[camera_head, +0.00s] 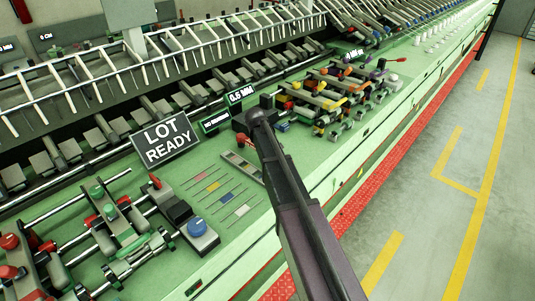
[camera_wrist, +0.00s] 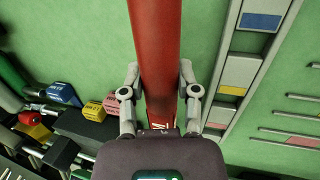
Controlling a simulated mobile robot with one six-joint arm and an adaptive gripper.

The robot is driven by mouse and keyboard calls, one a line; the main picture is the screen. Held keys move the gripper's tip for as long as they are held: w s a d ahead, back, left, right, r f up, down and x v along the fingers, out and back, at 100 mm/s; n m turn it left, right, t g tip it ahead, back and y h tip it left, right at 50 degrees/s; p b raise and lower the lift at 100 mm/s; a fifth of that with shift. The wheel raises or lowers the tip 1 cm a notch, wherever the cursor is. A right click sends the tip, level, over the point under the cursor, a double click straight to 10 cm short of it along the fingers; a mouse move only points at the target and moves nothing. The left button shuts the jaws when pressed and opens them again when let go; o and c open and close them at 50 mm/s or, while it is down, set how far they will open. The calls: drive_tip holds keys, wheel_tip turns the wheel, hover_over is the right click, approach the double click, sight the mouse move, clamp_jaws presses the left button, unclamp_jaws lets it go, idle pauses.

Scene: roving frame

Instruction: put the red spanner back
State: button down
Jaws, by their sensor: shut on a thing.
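The red spanner (camera_wrist: 155,60) fills the middle of the wrist view as a long, smooth red bar running up out of the picture. My gripper (camera_wrist: 157,92) is shut on it, with one grey finger against each side. The spanner's ends are not clear; its near part runs under the gripper body. Below it is a green surface; the height above it cannot be told. In the head view my own arm hides most of the gripper, and a small red part shows left of the arm's end.
A grey strip with coloured patches (camera_wrist: 231,90) lies right of the spanner, with thin grey bars beyond. Coloured blocks (camera_wrist: 90,108) stand at left. In the head view, a LOT READY sign (camera_head: 165,139), a control box (camera_head: 187,218) and clamp-like mechanisms (camera_head: 335,90) crowd the green bench.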

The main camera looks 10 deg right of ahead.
drive_tip(key=shift+f+b, duration=0.65)
drive_tip(key=shift+f, duration=0.1)
idle(0.4)
drive_tip(key=shift+c, duration=1.3)
unclamp_jaws()
drive_tip(key=shift+r, duration=0.1)
drive_tip(key=shift+r+p, duration=3.95)
drive_tip(key=shift+p, duration=0.05)
drive_tip(key=shift+s, duration=0.15)
drive_tip(key=s+f+m+y, duration=0.1)
drive_tip(key=s+m+y, duration=0.4)
drive_tip(key=s, duration=2.2)
wheel_tip(320, 180, down, 14)
drive_tip(key=s+m+g+h+b, duration=0.1)
drive_tip(key=s+m+h+b, duration=0.1)
drive_tip(key=b, duration=1.2)
drive_tip(key=shift+d, duration=0.35)
